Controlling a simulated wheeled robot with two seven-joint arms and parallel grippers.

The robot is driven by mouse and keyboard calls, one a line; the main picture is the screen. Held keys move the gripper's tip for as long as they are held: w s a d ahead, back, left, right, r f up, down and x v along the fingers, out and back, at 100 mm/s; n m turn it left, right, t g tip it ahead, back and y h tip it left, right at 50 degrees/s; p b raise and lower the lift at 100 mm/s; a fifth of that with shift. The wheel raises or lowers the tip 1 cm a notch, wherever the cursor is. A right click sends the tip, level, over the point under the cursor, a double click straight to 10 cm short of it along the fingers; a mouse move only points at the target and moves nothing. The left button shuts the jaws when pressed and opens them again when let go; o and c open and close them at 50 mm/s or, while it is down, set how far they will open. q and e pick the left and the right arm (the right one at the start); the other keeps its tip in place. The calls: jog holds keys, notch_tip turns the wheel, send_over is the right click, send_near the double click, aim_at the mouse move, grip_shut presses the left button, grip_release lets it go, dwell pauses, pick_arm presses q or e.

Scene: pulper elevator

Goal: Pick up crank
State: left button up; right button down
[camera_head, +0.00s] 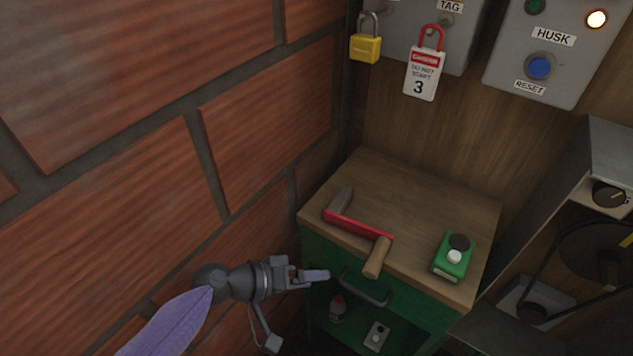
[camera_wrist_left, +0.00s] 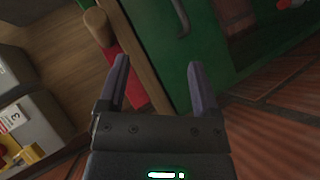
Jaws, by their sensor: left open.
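The crank (camera_head: 357,224) has a red bar, a grey socket end and a wooden handle. It lies on the wooden top of the green cabinet, with its handle at the front edge. In the left wrist view the crank's wooden handle (camera_wrist_left: 98,27) shows at the upper left, with part of the red bar beside it. My left gripper (camera_head: 318,276) is open and empty, in front of the cabinet, left of and a little below the handle. In the left wrist view its two fingers (camera_wrist_left: 158,85) are spread apart. My right gripper is not in view.
A green box (camera_head: 453,257) with a black knob and white button sits right of the crank on the cabinet top (camera_head: 420,200). A drawer handle (camera_head: 364,290) juts out below. A brick wall (camera_head: 150,200) stands close on the left.

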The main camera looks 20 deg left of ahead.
pick_arm(q)
jog(key=h, duration=0.2)
send_near(369, 262)
jog(key=w, duration=0.2)
jog(key=shift+m, duration=0.3)
jog(key=x, duration=0.3)
jog(key=s+x, duration=0.1)
jog(key=x, duration=0.2)
jog(key=f+x, duration=0.1)
jog(key=x, duration=0.2)
jog(key=shift+s+d, duration=0.2)
jog(key=shift+d, duration=0.25)
grip_shut()
